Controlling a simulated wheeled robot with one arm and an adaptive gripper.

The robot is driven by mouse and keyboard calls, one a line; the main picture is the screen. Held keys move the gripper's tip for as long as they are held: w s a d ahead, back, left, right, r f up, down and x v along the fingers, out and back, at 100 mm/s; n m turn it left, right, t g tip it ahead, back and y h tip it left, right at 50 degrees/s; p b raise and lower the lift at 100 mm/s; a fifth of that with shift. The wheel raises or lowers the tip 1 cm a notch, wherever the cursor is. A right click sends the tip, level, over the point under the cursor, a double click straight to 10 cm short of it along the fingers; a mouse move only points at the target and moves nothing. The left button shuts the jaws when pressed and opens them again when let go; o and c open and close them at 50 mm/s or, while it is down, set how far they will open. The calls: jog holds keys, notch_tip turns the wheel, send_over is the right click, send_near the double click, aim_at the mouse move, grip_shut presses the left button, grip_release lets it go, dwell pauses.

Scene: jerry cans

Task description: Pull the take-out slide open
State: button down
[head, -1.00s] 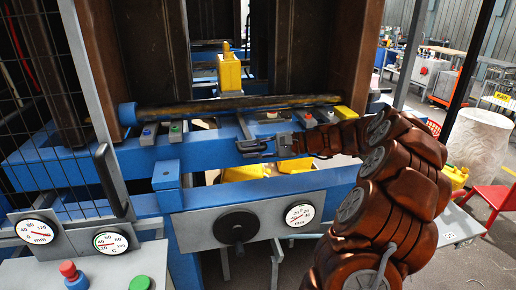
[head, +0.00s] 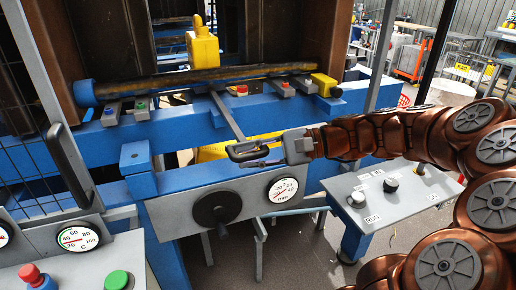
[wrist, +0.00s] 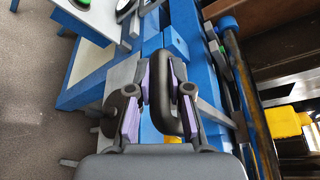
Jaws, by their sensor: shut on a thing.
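The take-out slide shows as a narrow grey bar (head: 227,114) running out over the blue machine beam toward me, with a black loop handle (head: 240,151) at its near end. My gripper (head: 254,158) reaches in from the right and is shut on this handle. In the wrist view the black handle (wrist: 187,118) lies between the purple finger pads of my gripper (wrist: 160,100). The fingers hide part of the handle. A yellow can (head: 203,48) stands upright behind the dark horizontal rod, near the bar's far end.
The grey front panel (head: 185,225) with a black knob (head: 217,208) and a gauge (head: 283,190) lies just below my gripper. A console (head: 385,200) stands at right. A mesh guard door (head: 25,160) is at left. Open floor shows below the panel.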

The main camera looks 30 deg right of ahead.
jog(key=shift+s+a+f, duration=0.1)
jog(key=shift+s+f, duration=0.05)
jog(key=shift+s, duration=0.4)
jog(key=c, duration=1.1)
grip_release()
jog(key=v, duration=1.2)
jog(key=shift+a, duration=0.1)
